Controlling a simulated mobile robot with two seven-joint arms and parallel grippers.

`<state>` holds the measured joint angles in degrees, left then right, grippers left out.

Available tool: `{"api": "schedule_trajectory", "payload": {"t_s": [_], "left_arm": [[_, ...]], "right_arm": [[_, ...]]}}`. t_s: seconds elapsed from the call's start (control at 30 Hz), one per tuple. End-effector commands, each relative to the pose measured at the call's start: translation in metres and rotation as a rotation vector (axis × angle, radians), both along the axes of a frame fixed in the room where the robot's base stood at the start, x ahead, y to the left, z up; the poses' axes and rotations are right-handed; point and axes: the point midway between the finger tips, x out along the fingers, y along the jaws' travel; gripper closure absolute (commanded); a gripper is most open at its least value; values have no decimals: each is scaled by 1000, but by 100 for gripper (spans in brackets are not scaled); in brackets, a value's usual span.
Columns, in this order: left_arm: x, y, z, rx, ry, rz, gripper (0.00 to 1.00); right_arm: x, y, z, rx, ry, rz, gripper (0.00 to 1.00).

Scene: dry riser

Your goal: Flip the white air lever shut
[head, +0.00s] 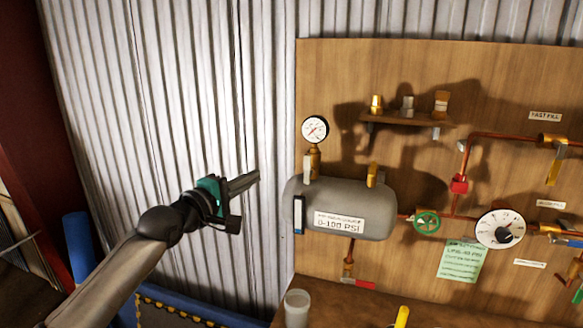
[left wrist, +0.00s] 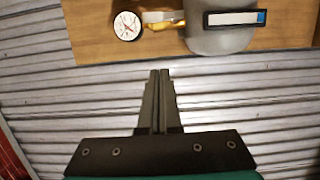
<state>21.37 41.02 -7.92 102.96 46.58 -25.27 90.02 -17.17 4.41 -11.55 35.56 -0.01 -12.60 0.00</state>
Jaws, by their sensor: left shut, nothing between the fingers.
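The white air lever (head: 307,168) stands upright at the left end of the grey tank (head: 375,228), just beside the brass stem under the round gauge (head: 315,129). In the left wrist view, the white lever (left wrist: 163,16) lies across the picture between the gauge (left wrist: 127,26) and the tank (left wrist: 222,38). My left gripper (head: 257,176) is shut and empty, in front of the corrugated wall. It is left of the lever in the head view and apart from it. My right gripper is not in view.
The wooden board (head: 450,80) carries a small shelf (head: 407,119), copper pipes, a green handwheel (head: 427,222) and a white dial (head: 500,229). A grey cup (head: 297,308) stands on the bench below. The corrugated wall (head: 180,90) around my left gripper is bare.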

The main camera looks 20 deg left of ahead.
Motion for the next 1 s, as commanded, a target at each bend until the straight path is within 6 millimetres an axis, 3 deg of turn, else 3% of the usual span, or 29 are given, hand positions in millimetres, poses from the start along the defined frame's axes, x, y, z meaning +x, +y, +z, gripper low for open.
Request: {"api": "schedule_trajectory", "payload": {"t_s": [0.7, 1.0], "left_arm": [[90, -26, 2, 2, -3, 1, 100], [87, -59, 2, 0, 0, -2, 100]], "right_arm": [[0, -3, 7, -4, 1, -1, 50], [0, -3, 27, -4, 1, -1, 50]]}}
